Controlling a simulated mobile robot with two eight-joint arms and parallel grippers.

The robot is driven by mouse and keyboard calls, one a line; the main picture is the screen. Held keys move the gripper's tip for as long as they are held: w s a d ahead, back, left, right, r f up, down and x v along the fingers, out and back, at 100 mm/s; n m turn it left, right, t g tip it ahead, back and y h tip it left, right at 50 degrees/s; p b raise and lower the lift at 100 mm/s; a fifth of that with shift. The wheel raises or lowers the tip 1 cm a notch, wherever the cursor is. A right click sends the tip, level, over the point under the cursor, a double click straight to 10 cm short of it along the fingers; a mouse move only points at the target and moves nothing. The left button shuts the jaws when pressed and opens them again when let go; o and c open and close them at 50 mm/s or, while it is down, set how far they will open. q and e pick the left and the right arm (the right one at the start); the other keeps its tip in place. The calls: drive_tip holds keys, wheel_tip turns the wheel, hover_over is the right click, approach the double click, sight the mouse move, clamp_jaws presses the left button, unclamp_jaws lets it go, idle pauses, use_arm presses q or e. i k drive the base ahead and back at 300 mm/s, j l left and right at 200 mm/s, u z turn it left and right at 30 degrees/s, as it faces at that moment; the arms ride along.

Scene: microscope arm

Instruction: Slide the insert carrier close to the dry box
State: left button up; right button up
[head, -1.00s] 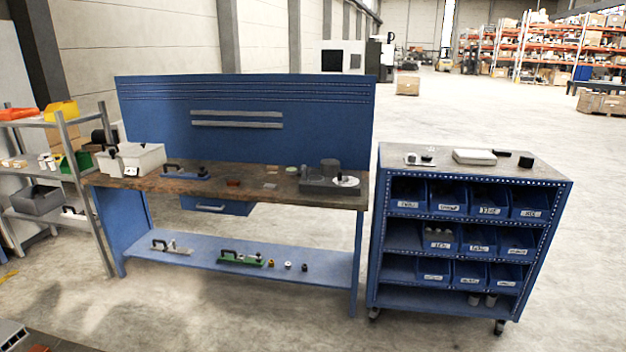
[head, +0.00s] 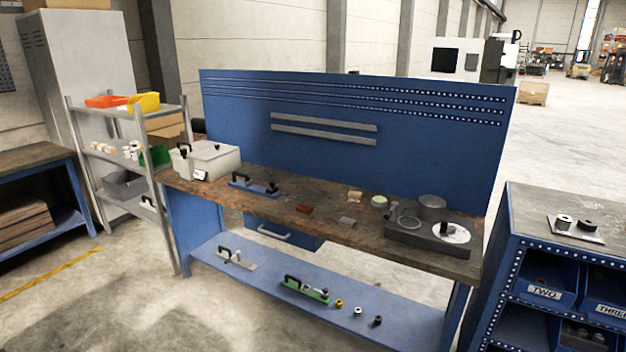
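A light grey lidded box with dark latches, which looks like the dry box (head: 212,161), stands at the left end of the workbench top. A blue flat carrier with a black handle, which may be the insert carrier (head: 262,189), lies on the bench top just right of the box, with a small gap between them. Two similar handled pieces lie on the lower shelf: a silver one (head: 238,261) and a green one (head: 310,292). The frames do not show which of these is named the insert carrier. Neither of my grippers is in view.
A metal rack (head: 160,215) stands left, a blue bin cart (head: 560,255) right. Floor in front is open.

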sight(248, 186)
drive_tip(key=i+u, duration=0.35)
drive_tip(key=i+l+u, duration=0.2)
drive_tip(key=i+u, duration=0.15)
drive_tip(key=i, duration=0.2)
drive_tip(key=z, duration=0.35)
drive_tip(key=i+j+z, duration=0.2)
drive_tip(key=i+z, duration=0.25)
drive_tip(key=i+j+z, duration=0.5)
drive_tip(key=i+j, duration=1.15)
drive_tip(key=j, duration=0.15)
drive_tip(key=l+z, duration=0.05)
